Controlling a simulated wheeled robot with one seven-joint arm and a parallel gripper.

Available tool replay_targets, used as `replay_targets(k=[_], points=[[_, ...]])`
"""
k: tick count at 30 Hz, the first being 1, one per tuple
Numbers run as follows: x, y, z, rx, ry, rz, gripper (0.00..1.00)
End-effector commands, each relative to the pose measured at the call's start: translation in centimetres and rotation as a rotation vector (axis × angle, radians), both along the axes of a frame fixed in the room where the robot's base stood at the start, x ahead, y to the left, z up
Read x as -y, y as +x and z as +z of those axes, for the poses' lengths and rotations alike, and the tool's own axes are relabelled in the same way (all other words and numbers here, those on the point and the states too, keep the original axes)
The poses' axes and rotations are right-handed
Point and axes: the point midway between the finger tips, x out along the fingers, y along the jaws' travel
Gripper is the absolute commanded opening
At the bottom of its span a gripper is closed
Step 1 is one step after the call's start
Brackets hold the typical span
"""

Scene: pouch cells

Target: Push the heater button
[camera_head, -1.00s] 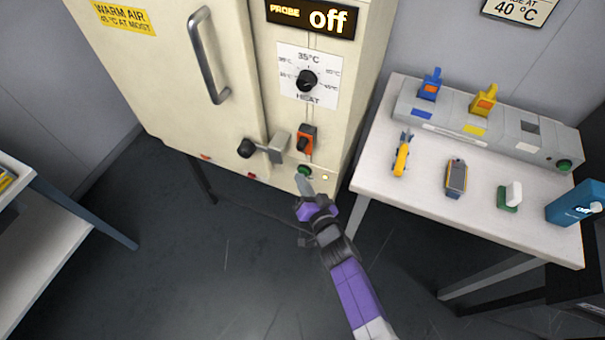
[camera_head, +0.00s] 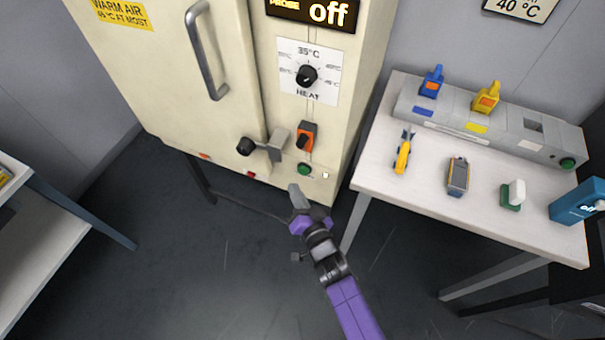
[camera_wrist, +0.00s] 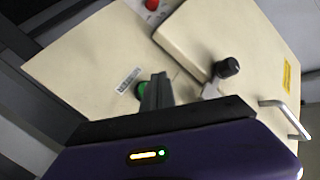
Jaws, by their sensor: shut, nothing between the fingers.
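The cream heater cabinet (camera_head: 210,110) stands at the back, its probe display (camera_head: 318,12) reading "off". A green button (camera_head: 304,169) is low on its front panel, below an orange switch (camera_head: 307,136) and the black heat dial (camera_head: 306,76). My gripper (camera_head: 295,190) is shut and empty, with its fingertips just below and left of the green button in the head view. In the wrist view the green button (camera_wrist: 142,90) shows just left of my shut fingers (camera_wrist: 158,85), partly hidden by them. I cannot tell whether they touch.
A black-knobbed door latch (camera_head: 246,146) sticks out left of the switch. A white table (camera_head: 440,208) on the right holds a charger bank (camera_head: 440,122), a yellow tool (camera_head: 403,153), a grey meter (camera_head: 458,176) and a blue box (camera_head: 578,201). Open floor lies below.

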Motion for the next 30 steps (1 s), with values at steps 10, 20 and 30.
replay_targets(k=[10,20,30], points=[[0.0,-1.1,-0.6,0.007,-0.007,-0.015,0.0],[-0.8,-2.6,-0.2,0.002,-0.001,-0.003,0.0],[-0.9,-2.7,0.0,0.0,0.0,-0.001,0.0]])
